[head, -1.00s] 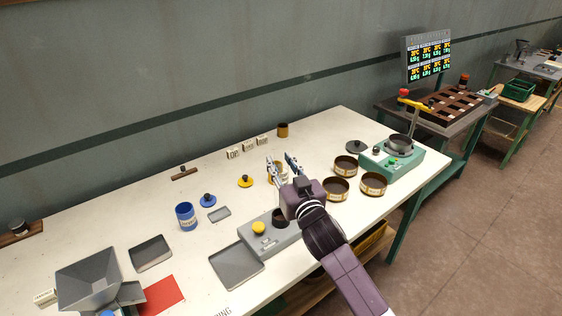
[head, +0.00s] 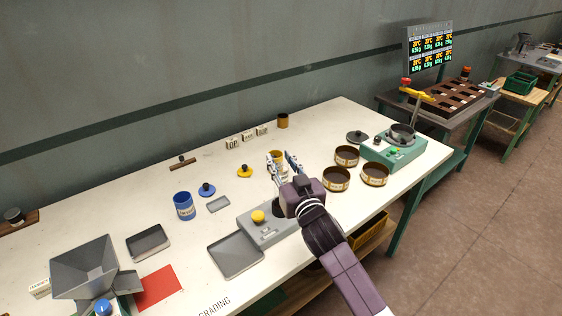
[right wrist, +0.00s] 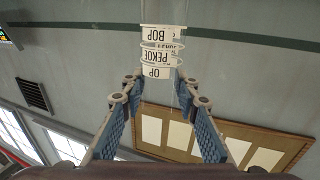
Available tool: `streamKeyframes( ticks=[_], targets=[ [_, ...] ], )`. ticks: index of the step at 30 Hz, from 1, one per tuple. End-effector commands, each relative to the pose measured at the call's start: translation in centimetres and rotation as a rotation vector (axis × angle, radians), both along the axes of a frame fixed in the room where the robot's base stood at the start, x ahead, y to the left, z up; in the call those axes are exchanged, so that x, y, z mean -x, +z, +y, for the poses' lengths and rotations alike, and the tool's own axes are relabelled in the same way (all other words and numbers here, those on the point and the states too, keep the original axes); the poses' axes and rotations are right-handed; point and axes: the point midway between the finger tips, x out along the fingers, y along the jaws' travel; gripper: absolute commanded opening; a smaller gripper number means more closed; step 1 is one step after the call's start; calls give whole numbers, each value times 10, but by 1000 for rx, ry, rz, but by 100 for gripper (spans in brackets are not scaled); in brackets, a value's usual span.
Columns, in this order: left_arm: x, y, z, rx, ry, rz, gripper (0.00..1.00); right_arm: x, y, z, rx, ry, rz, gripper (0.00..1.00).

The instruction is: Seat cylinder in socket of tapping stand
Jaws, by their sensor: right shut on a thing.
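The tapping stand (head: 262,228) is a grey box with a yellow button (head: 258,216) on the white bench. Its dark socket (head: 278,204) is partly hidden by my right gripper. My right gripper (head: 281,162) is above and beyond the stand in the picture, shut on the cylinder. The cylinder is clear and barely shows. In the right wrist view its faint upright edges (right wrist: 160,105) run between the fingers, with card lettering behind. The gripper also shows there (right wrist: 158,85). The cylinder's lower end cannot be made out. My left gripper is not in view.
A yellow canister (head: 277,155) stands behind my right gripper. A grey tray (head: 235,254) lies left of the stand, a blue canister (head: 184,206) farther left. Several round sieves (head: 336,179) and a green machine (head: 394,153) stand to the right.

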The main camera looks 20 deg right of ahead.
Motion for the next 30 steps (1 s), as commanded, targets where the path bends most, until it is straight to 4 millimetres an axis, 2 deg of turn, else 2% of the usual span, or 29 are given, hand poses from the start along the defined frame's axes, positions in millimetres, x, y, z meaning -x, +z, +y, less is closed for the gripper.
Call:
streamKeyframes(
  ticks=[30],
  targets=[
    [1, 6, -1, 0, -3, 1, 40, 0, 0, 0, 0, 0, 0, 0]
  ],
)
